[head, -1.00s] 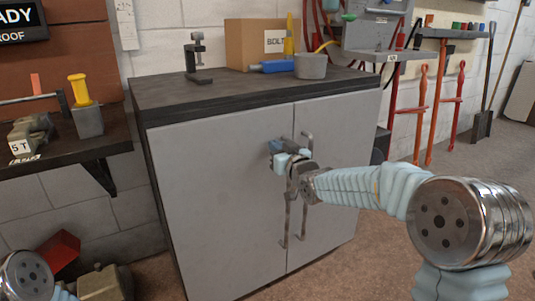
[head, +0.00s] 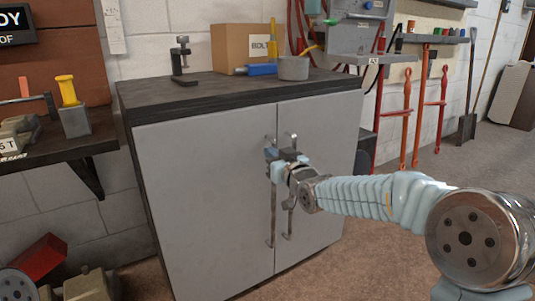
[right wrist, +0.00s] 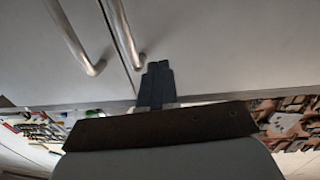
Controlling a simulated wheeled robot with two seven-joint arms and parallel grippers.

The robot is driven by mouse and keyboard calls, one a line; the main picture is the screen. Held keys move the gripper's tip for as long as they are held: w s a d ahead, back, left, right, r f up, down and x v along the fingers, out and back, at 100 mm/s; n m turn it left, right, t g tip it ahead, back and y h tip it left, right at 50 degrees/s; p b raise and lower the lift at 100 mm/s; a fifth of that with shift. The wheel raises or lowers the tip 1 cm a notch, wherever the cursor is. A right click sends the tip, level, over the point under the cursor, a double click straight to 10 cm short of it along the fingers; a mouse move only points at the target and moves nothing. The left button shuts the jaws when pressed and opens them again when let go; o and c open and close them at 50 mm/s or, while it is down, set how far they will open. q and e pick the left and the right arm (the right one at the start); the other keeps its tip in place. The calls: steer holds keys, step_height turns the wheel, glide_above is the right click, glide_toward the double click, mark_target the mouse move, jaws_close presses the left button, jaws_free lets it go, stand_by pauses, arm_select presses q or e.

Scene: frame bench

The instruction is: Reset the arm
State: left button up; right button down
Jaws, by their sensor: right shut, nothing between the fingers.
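My right gripper (head: 278,155) is at the front of a grey two-door cabinet (head: 205,200), near the upper ends of its two long bar handles (head: 272,215). In the right wrist view the gripper's dark fingers (right wrist: 157,82) are together with nothing between them. They point at the door, close to the end of one handle (right wrist: 125,35); I cannot tell if they touch it. The other handle (right wrist: 75,38) runs to their left. Both cabinet doors look closed. My left gripper is not in view; only a piece of my left arm shows at the lower left.
The cabinet's dark top (head: 215,92) holds a clamp (head: 182,62), a cardboard box (head: 240,45), a blue-handled tool (head: 258,70) and a grey pot (head: 293,68). A wall shelf (head: 60,145) is at left, with a red bin (head: 40,255) below.

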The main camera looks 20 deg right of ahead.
steer(key=s+d, duration=0.2)
steer(key=s, duration=0.5)
steer(key=s+a+f+m+g+p, duration=0.1)
steer(key=s+a+f+g+p, duration=0.15)
steer(key=f, duration=0.75)
steer(key=s+a+f+g+p, duration=0.15)
steer(key=f+g, duration=0.25)
steer(key=f, duration=0.5)
steer(key=s+a+f+m+g+p, duration=0.1)
steer(key=s+a+f+g+p, duration=0.15)
steer(key=f, duration=0.75)
steer(key=s+a+f+m+g+p, duration=0.1)
steer(key=s+f+g, duration=0.3)
steer(key=s, duration=0.7)
steer(key=s+a+f+m+g+p, duration=0.1)
steer(key=s+a+f+g+p, duration=0.1)
steer(key=s+f, duration=0.7)
steer(key=shift+s+a+g+y+p, duration=0.35)
steer(key=shift+s+a+g, duration=0.35)
steer(key=shift+s+g, duration=0.25)
steer(key=shift+f, duration=0.1)
